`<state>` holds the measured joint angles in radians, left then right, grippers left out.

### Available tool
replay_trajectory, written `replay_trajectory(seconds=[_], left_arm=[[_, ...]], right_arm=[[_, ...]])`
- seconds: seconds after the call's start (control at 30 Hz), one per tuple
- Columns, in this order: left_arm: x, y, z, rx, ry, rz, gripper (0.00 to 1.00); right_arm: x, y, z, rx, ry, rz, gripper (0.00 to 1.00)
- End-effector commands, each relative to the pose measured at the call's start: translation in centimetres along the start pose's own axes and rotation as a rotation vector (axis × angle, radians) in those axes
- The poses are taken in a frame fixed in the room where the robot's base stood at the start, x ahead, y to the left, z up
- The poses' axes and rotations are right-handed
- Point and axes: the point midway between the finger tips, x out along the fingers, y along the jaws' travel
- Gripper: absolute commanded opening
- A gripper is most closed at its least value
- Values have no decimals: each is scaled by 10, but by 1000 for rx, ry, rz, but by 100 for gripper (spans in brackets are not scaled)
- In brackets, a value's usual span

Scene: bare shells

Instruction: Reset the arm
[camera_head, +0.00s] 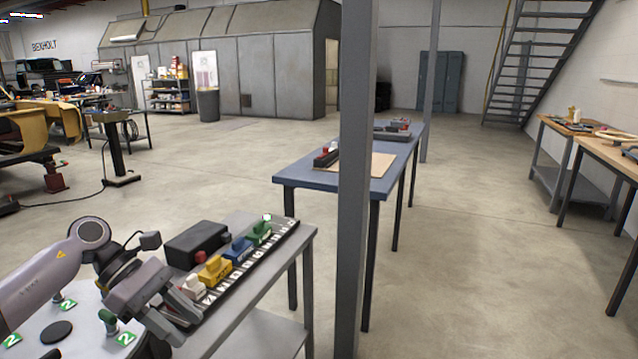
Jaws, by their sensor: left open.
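My left arm comes in from the lower left. My left gripper (178,312) is open at the near end of a grey table (262,300), close to a row of coloured pieces on a dark strip. Its fingers point down and to the right, near a white piece (193,286). I cannot tell whether they touch the strip. A yellow piece (215,271), a blue piece (239,251) and a green piece (261,233) stand farther along the dark strip (262,257). I see nothing held in the gripper. My right gripper is not in view.
A black box (196,243) stands behind the coloured pieces. A pale round surface (75,322) with green tags lies under my arm. A grey post (355,180) rises right of the table. A blue table (300,178) stands beyond. Open floor (470,250) lies to the right.

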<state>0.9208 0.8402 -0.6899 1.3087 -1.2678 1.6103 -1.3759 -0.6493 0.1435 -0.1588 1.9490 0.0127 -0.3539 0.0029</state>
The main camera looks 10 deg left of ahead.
Motion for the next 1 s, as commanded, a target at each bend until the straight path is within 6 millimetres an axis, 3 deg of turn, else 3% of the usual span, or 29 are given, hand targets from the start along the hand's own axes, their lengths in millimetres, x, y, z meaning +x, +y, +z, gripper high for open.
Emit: replay_trajectory(seconds=[0.03,0.2,0.33,0.5,0.67,0.83,0.97,1.0], left_arm=[[28,-1,10,-51,-94,6,42],[92,-2,52,-314,-442,49,42],[120,-3,75,-576,-705,57,42],[138,-4,84,-979,-1031,41,42],[150,-8,64,-1433,-1336,4,42],[166,-26,16,-1959,-1637,-47,42],[186,-58,-32,-2379,-1852,-87,42],[193,-72,-46,2483,1896,98,42]], right_arm=[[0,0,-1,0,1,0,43],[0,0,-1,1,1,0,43],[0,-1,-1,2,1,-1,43],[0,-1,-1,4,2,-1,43],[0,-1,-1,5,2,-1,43],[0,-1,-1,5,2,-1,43],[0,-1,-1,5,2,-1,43],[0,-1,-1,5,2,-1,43]])
